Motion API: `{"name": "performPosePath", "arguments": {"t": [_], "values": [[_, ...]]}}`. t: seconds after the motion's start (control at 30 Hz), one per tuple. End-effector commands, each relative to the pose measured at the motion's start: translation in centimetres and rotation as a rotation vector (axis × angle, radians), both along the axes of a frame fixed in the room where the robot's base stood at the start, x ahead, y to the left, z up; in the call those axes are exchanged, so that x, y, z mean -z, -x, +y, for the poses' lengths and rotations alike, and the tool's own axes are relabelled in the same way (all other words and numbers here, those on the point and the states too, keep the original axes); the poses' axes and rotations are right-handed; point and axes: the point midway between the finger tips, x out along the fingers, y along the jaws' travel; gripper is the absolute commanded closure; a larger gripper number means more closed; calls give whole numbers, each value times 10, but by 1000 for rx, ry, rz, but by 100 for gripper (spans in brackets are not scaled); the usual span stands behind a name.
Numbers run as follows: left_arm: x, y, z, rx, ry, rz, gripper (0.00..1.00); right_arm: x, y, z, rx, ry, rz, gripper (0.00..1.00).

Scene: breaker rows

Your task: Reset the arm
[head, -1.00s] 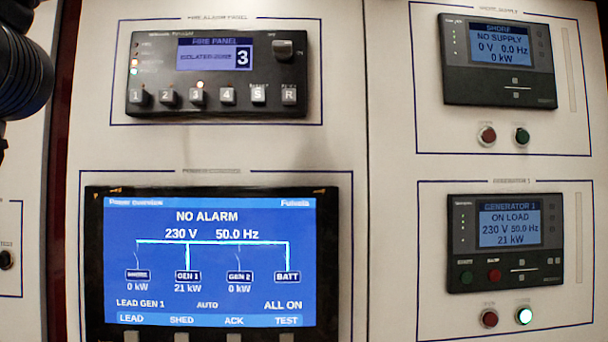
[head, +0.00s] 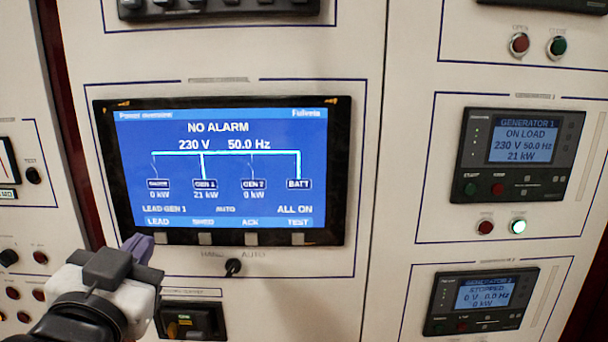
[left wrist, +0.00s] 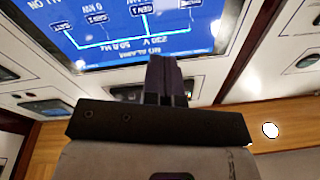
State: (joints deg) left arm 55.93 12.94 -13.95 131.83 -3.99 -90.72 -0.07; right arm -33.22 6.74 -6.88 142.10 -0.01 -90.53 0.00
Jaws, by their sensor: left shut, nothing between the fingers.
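My left gripper (head: 139,241) is in the lower left of the head view, in front of the lower left corner of the power overview screen (head: 222,165). Its dark fingers are closed together and hold nothing; they also show in the left wrist view (left wrist: 165,75), with the screen (left wrist: 110,25) upside down behind them. I cannot tell whether the fingertips touch the panel. The screen reads NO ALARM, 230 V, 50.0 Hz, with GEN 1 at 21 kW. My right gripper is not in view.
A small black HAND/AUTO selector (head: 233,267) sits below the screen.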

Motion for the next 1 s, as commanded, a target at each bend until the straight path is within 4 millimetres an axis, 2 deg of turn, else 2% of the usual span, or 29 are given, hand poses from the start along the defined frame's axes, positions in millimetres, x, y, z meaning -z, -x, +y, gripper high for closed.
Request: {"name": "performPosePath", "arguments": {"t": [0.03, 0.1, 0.27, 0.47, 0.67, 0.8, 0.9, 1.0], "values": [[27, -1, -3, 28, 11, 56, 100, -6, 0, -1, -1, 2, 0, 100], [64, 1, -5, 58, 28, 125, 100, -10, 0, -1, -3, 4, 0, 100], [145, 13, -6, 91, 70, 288, 100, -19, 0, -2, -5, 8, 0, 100], [244, 45, -2, 80, 121, 512, 100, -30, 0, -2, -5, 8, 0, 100], [343, 96, 1, 52, 163, 775, 100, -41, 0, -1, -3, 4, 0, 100], [403, 146, 2, 31, 183, 963, 100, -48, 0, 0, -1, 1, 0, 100], [437, 185, 0, 21, 193, 1084, 100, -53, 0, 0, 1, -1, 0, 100], [461, 222, -1, 13, 202, 1185, 100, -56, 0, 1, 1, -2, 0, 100]]}}
